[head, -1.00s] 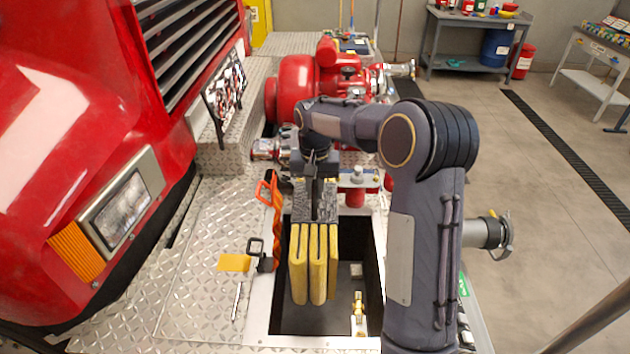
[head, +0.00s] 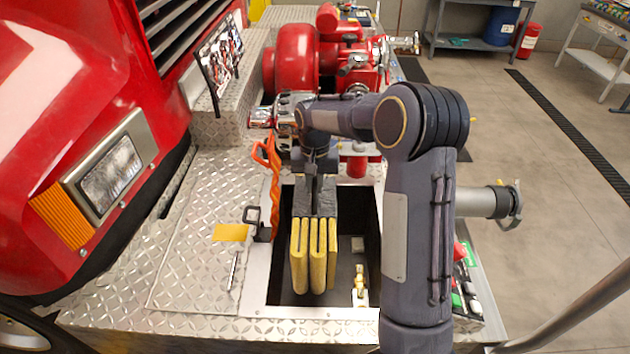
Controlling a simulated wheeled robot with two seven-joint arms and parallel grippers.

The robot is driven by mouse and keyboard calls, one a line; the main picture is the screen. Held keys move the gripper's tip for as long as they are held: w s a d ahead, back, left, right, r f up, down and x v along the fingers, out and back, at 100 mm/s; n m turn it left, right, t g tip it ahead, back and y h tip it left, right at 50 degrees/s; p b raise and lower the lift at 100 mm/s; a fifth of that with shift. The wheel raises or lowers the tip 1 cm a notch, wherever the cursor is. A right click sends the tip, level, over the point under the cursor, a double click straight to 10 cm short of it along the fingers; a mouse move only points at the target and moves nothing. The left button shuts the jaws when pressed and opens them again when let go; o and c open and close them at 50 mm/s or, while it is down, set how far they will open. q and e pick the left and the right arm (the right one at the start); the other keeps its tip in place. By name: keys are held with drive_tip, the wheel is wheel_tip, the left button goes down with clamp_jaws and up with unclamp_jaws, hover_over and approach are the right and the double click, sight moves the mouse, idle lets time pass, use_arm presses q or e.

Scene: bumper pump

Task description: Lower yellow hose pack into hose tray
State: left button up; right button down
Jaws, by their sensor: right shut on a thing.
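The yellow hose pack (head: 318,262) hangs folded in upright layers below my right gripper (head: 315,195). My right gripper is shut on the top of the pack. The hose tray (head: 310,311) is the dark rectangular well with a pale metal rim in the bumper deck. The pack is over the tray's opening, toward its left side, and its lower end appears to be within the opening. I cannot tell whether it touches the tray floor. A brass fitting (head: 360,286) is in the right part of the tray. My left gripper is not in view.
An orange strap (head: 271,180) and a black buckle (head: 256,222) with a yellow tag (head: 231,233) lie along the tray's left edge. The red pump (head: 296,62) stands behind the tray. A grey pipe outlet (head: 490,203) sticks out at right.

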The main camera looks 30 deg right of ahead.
wheel_tip(320, 180, down, 28)
drive_tip(key=b, duration=1.8)
drive_tip(key=shift+r, duration=0.2)
drive_tip(key=shift+w+f+b, duration=0.1)
drive_tip(key=shift+f+b, duration=0.4)
drive_tip(key=c, duration=1.3)
unclamp_jaws()
drive_tip(key=shift+o, duration=0.7)
drive_tip(key=shift+s+f, duration=0.2)
drive_tip(key=shift+o, duration=1.2)
drive_tip(key=shift+r, duration=0.1)
wheel_tip(320, 180, up, 12)
drive_tip(key=p, duration=0.8)
drive_tip(key=shift+r+p, duration=0.1)
drive_tip(key=shift+p, duration=0.25)
